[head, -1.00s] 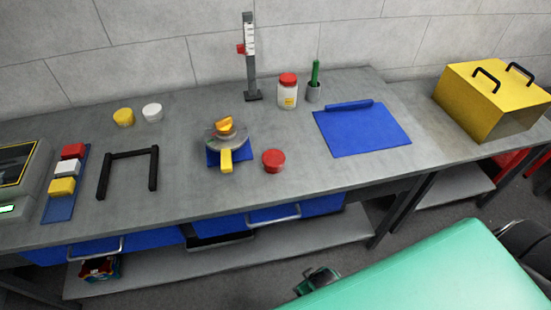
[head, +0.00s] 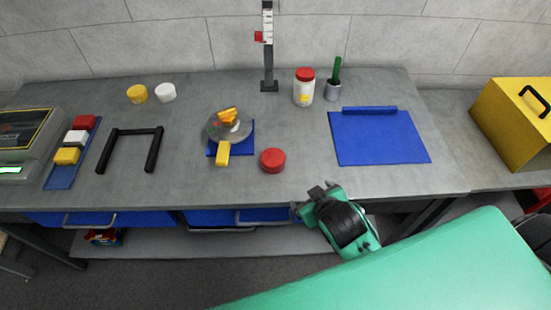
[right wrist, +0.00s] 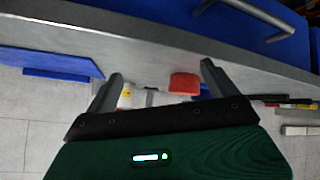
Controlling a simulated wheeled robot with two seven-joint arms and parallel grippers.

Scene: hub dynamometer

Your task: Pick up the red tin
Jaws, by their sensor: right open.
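The red tin (head: 272,160), a short round tin, stands on the grey bench near its front edge. In the right wrist view the red tin (right wrist: 184,83) shows between the two fingers, nearer the right one, some way beyond them. My right gripper (head: 314,198) is at the bench's front edge, to the right of and nearer than the tin, apart from it. The right gripper (right wrist: 161,72) is open, with nothing between its fingers. My left gripper is not in view.
A blue mat (head: 378,138) lies right. Blue drawers with handles (head: 267,216) sit under the bench edge.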

